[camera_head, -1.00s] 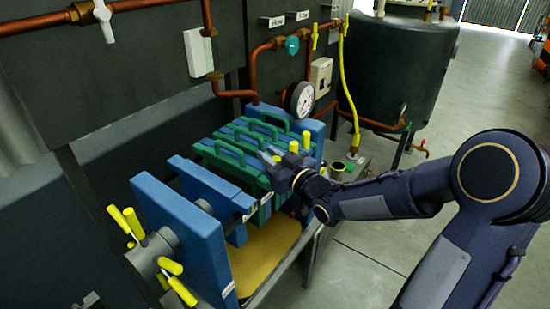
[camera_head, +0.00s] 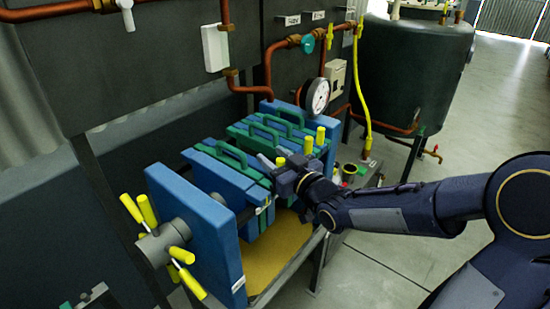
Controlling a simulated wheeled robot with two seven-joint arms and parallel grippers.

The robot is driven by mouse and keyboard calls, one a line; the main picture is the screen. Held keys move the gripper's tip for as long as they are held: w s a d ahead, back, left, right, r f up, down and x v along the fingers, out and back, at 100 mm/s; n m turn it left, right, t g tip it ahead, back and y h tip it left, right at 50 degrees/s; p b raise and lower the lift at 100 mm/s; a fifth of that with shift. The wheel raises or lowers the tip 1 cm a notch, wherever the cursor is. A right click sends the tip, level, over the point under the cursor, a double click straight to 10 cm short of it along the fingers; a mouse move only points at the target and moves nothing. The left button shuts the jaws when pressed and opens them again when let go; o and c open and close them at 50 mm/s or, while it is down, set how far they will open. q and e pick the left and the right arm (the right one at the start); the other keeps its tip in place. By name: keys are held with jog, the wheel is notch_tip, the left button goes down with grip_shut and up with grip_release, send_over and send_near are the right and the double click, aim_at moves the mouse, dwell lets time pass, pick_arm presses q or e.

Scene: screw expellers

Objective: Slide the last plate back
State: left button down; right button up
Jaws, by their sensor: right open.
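The filter press holds a row of green plates (camera_head: 262,141) with arched green handles, between a blue end block (camera_head: 300,118) at the back and a blue middle plate (camera_head: 222,178). One green plate (camera_head: 240,163) stands apart from the row, close behind the middle plate. My right gripper (camera_head: 277,166) is open at the right side of the press, beside this plate's right end. The gripper partly hides that end and the plates behind it, and I cannot tell whether it touches the plate. My left gripper is not in view.
A blue front block (camera_head: 195,230) with a yellow-handled screw wheel (camera_head: 165,245) stands at the near left. A yellowish tray (camera_head: 275,250) lies under the plates. A gauge (camera_head: 316,96), copper pipes and a dark tank (camera_head: 415,75) are behind. The floor at right is clear.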

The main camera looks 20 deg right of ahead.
jog(key=v, duration=0.7)
jog(key=shift+s+b, duration=0.3)
jog(key=shift+s, duration=0.1)
jog(key=shift+d, duration=0.1)
jog(key=s+d+f+m+g+h+p, duration=0.25)
jog(key=s+d+m+g+h, duration=0.2)
jog(key=s, duration=0.25)
jog(key=s+a+f+g+y, duration=0.1)
jog(key=s+a+f+g, duration=0.1)
jog(key=s, duration=0.5)
jog(key=s+a+f+g+y, duration=0.2)
jog(key=s+a+f+g, duration=0.1)
jog(key=s+a+g, duration=0.2)
jog(key=s, duration=0.2)
jog(key=shift+s+a, duration=0.2)
jog(key=shift+s, duration=0.2)
jog(key=shift+m, duration=0.25)
